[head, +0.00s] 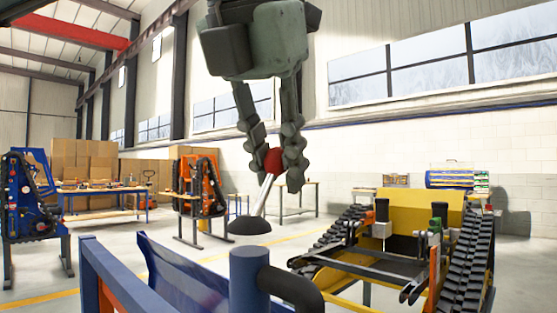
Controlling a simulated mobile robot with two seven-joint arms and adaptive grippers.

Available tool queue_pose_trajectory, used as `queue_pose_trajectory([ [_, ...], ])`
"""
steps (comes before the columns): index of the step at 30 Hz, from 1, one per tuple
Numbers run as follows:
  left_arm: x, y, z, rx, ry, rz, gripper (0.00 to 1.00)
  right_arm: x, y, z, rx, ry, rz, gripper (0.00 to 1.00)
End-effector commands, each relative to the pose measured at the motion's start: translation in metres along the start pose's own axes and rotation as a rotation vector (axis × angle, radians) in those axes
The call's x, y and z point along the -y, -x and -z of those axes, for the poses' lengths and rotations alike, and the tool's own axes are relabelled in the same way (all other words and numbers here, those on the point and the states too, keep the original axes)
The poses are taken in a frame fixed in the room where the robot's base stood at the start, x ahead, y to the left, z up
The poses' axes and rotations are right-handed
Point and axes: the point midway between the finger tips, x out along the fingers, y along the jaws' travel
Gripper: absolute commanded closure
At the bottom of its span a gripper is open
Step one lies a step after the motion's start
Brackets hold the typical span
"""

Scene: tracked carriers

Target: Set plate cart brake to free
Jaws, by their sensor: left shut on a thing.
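A brake lever (263,194) with a pale metal shaft and a red ball knob (274,160) stands near the middle of the head view. It leans a little to the right from a black domed base (249,226). My left gripper (270,168) comes down from the top, with its dark fingers on either side of the knob and shut on it. The blue plate cart (180,272) shows below in the foreground, with only part of it in the frame. How the base joins the cart is hard to tell. My right gripper is not in view.
A blue post (249,280) with a dark bent pipe stands close in front. A yellow tracked carrier (405,215) stands to the right. An orange tracked unit (199,187) and a blue tracked unit (28,200) stand on the left. Grey floor is open between them.

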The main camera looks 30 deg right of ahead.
Motion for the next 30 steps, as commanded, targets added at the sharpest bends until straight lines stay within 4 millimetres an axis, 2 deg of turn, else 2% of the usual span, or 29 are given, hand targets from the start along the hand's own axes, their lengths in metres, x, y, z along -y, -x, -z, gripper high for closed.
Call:
queue_pose_trajectory([
  [6, 0.000, 0.000, 0.000, 0.002, -0.001, 0.001, 1.00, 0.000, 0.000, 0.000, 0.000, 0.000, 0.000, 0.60],
  [7, 0.000, 0.000, 0.000, 0.002, -0.001, 0.001, 0.75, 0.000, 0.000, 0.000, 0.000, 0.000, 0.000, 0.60],
  [12, 0.000, 0.000, 0.000, 0.001, -0.001, 0.001, 0.57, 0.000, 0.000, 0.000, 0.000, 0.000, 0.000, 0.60],
  [20, 0.000, 0.001, 0.000, 0.001, -0.001, 0.001, 0.57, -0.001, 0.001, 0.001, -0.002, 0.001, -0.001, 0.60],
  [23, 0.000, 0.006, -0.001, 0.002, 0.000, 0.001, 0.57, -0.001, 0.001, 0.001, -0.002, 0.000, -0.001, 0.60],
  [26, 0.000, 0.020, -0.001, 0.003, 0.001, -0.001, 0.57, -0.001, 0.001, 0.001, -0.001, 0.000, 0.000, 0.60],
  [30, 0.000, 0.050, -0.001, 0.005, 0.001, -0.002, 0.57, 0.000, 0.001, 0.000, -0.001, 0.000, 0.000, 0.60],
])
